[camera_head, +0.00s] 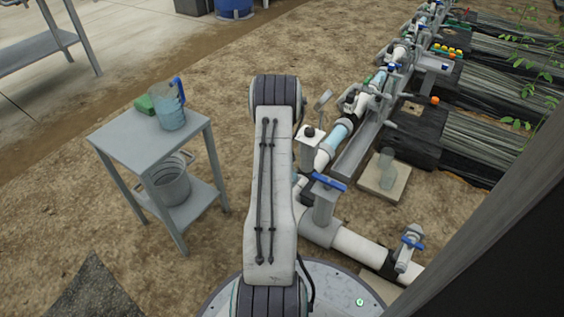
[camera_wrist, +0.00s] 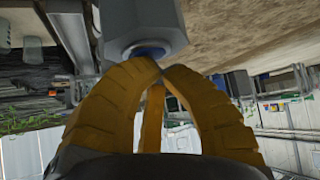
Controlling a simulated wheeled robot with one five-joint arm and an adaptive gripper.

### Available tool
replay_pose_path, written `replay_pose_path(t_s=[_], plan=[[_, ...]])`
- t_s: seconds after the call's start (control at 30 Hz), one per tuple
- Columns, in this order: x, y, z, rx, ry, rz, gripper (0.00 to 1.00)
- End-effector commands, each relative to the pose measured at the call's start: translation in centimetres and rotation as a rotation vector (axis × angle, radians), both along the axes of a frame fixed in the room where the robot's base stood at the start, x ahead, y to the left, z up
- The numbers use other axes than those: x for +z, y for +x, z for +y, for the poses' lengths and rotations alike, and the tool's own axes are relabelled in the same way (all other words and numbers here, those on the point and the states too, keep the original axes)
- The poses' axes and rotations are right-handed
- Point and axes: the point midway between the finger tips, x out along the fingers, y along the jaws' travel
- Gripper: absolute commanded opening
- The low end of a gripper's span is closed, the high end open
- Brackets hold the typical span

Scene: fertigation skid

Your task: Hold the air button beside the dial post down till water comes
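In the wrist view a grey housing (camera_wrist: 146,20) hangs in from the top edge. A round blue part in a pale rim (camera_wrist: 147,50) sits on its near face and looks like the air button. My gripper (camera_wrist: 158,66) has yellow-brown fingers whose tips come together right at this blue part and partly cover it. I cannot tell whether they touch or press it. Nothing shows held between them. In the head view my arm hides the gripper. A grey post with a flat round head (camera_head: 323,99), perhaps the dial post, stands just right of my arm.
Pipes with a blue-handled valve (camera_head: 329,182) run along the right of my arm. A grey side table (camera_head: 150,150) with a jug (camera_head: 172,113) and green sponge (camera_head: 145,104) stands left, a bucket (camera_head: 170,184) on its lower shelf. Bare soil lies between.

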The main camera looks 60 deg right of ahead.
Motion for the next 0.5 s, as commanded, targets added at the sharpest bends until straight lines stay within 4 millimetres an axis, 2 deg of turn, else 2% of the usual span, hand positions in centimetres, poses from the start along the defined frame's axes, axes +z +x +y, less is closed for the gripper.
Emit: replay_pose_path(t_s=[0.27,0.5], plan=[[0.02,-0.02,0.04,0.0,0.002,0.001,0.0],[0.84,-0.03,0.04,0.0,0.002,0.001,0.0]])
